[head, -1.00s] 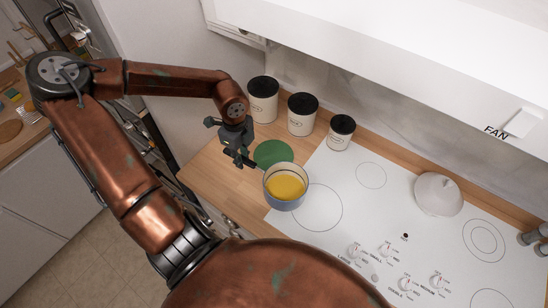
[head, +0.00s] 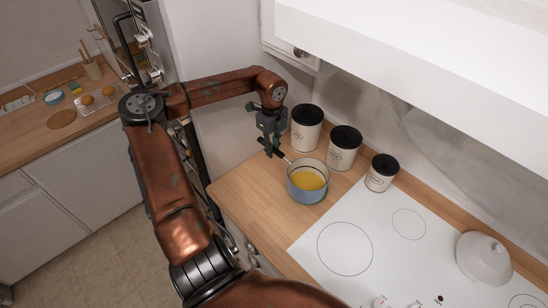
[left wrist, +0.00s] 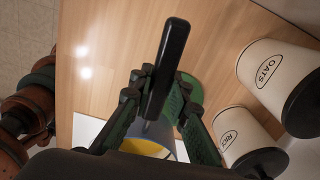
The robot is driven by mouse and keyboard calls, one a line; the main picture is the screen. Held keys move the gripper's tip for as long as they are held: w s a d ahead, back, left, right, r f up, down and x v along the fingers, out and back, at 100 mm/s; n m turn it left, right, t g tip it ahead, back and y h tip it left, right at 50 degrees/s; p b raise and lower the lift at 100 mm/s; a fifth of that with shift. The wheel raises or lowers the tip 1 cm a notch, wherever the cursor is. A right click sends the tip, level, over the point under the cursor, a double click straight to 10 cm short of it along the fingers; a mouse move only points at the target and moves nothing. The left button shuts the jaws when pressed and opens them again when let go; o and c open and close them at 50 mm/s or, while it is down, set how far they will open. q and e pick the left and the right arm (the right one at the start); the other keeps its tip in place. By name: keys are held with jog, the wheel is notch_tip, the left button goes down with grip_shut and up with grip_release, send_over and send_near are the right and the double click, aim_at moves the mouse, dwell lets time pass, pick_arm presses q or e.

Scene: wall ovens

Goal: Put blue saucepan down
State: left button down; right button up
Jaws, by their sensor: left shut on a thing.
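The blue saucepan (head: 308,196), with yellow contents, is upright at the wooden counter, left of the white cooktop. My left gripper (head: 270,146) is shut on its black handle, left of the pan. In the left wrist view the black handle (left wrist: 170,62) passes between my gripper's fingers, and part of the pan's yellow contents (left wrist: 146,147) shows below. I cannot tell whether the pan's base touches the surface. My right gripper is not in view.
Several white canisters with black lids, one of them nearest the pan (head: 343,150), stand along the wall behind. The white cooktop (head: 350,225) is on the right, with a white lidded dish (head: 484,258) on it. Bare wooden counter (head: 240,188) lies left of the pan.

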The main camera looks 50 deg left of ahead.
pick_arm(q)
jog(key=w+a+f+p, duration=0.1)
jog(key=w+a+f, duration=0.2)
jog(key=f, duration=0.6)
jog(key=shift+a, duration=0.45)
jog(key=c, duration=1.9)
grip_release()
jog(key=shift+s+f, duration=0.1)
jog(key=shift+c, duration=0.2)
jog(key=shift+o, duration=0.5)
notch_tip(320, 180, up, 12)
jog(key=b, duration=0.1)
